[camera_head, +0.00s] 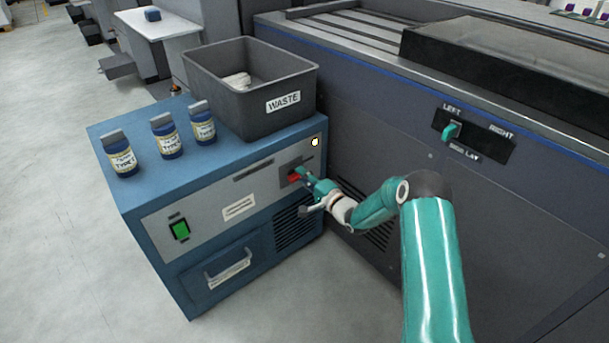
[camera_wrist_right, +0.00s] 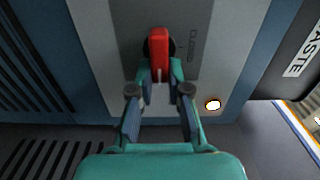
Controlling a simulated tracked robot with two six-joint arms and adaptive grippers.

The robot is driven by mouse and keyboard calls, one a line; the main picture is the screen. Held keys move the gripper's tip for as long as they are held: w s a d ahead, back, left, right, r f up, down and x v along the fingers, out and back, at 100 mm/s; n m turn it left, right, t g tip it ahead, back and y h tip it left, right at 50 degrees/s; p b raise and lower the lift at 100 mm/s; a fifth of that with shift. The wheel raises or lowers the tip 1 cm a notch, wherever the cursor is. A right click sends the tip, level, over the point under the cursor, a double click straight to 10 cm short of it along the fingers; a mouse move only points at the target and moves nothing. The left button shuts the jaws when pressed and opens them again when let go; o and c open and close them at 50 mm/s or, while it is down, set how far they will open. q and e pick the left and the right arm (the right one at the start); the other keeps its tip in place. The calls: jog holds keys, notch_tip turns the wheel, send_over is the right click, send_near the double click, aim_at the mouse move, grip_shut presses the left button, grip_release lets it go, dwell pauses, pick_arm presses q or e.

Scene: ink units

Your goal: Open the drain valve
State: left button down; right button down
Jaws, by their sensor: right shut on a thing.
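The drain valve has a red lever handle (camera_head: 294,177) on the grey front panel of the blue cabinet, at its right end. In the right wrist view the red handle (camera_wrist_right: 159,52) stands in line with the arm, beside a label reading "CLOSED". My right gripper (camera_head: 305,180) is at the valve, and in the wrist view its fingers (camera_wrist_right: 160,76) are shut on the handle from both sides. The fingers hide part of the handle in the head view. My left gripper does not show.
A grey WASTE bin (camera_head: 283,104) and several blue bottles (camera_head: 166,138) stand on the cabinet top (camera_head: 225,148). A green switch (camera_head: 180,229) and a drawer handle (camera_head: 228,266) are on the cabinet front. A dark machine (camera_head: 400,150) stands close on the right. A round white light (camera_head: 315,142) glows above the valve.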

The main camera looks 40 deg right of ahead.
jog(key=shift+w+a, duration=0.15)
jog(key=shift+a, duration=0.1)
dwell(0.3)
jog(key=c, duration=1.1)
grip_release()
jog(key=shift+f, duration=0.1)
jog(key=shift+d, duration=0.15)
jog(key=s, duration=1.2)
jog(key=shift+d, duration=0.4)
jog(key=shift+w+a, duration=0.1)
